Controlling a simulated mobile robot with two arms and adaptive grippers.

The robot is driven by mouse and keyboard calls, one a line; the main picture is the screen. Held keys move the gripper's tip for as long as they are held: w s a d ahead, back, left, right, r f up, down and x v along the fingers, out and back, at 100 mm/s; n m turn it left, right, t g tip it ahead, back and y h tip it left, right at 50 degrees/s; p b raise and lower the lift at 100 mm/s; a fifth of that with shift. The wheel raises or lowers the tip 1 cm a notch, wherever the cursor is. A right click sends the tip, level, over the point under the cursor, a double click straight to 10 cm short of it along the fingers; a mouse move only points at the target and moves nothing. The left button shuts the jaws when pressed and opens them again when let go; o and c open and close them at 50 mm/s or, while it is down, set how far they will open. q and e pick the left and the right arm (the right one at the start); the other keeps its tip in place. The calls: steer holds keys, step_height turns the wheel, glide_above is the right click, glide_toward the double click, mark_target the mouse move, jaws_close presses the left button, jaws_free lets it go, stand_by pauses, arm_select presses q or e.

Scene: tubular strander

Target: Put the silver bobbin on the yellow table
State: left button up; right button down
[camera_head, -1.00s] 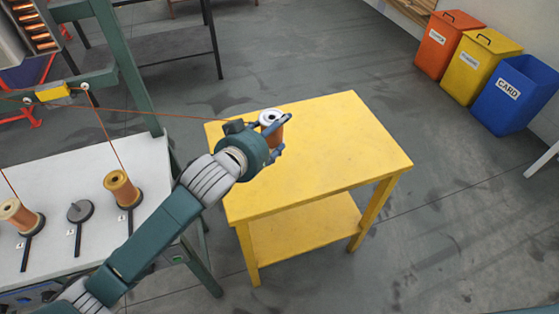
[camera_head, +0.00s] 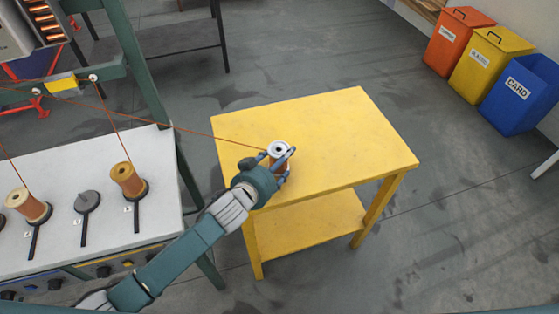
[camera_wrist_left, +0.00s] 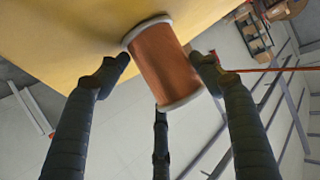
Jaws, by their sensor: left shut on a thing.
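The bobbin (camera_head: 277,149) has a silver-white flange and copper-coloured wire wound on it. It is at the left front part of the yellow table (camera_head: 340,130). My left gripper (camera_head: 283,163) is shut on the bobbin, its fingers around the sides. In the left wrist view the bobbin (camera_wrist_left: 162,60) sits between the fingertips, with the yellow tabletop (camera_wrist_left: 70,30) close to its upper flange. I cannot tell whether it touches the tabletop. A wire runs from the bobbin to the machine at the left. My right gripper is not in view.
A white bench (camera_head: 80,200) at the left carries copper bobbins (camera_head: 127,180) and a bare dark spindle (camera_head: 87,201). Orange (camera_head: 458,40), yellow (camera_head: 490,62) and blue (camera_head: 520,95) bins stand at the back right. Most of the tabletop is clear.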

arm_select(q)
steer(key=shift+r, duration=0.15)
steer(key=o, duration=1.7)
steer(key=shift+f, duration=0.2)
steer(key=shift+c, duration=0.2)
steer(key=shift+s, duration=0.1)
steer(key=v, duration=1.2)
steer(key=shift+b, duration=0.45)
steer(key=shift+r, duration=0.15)
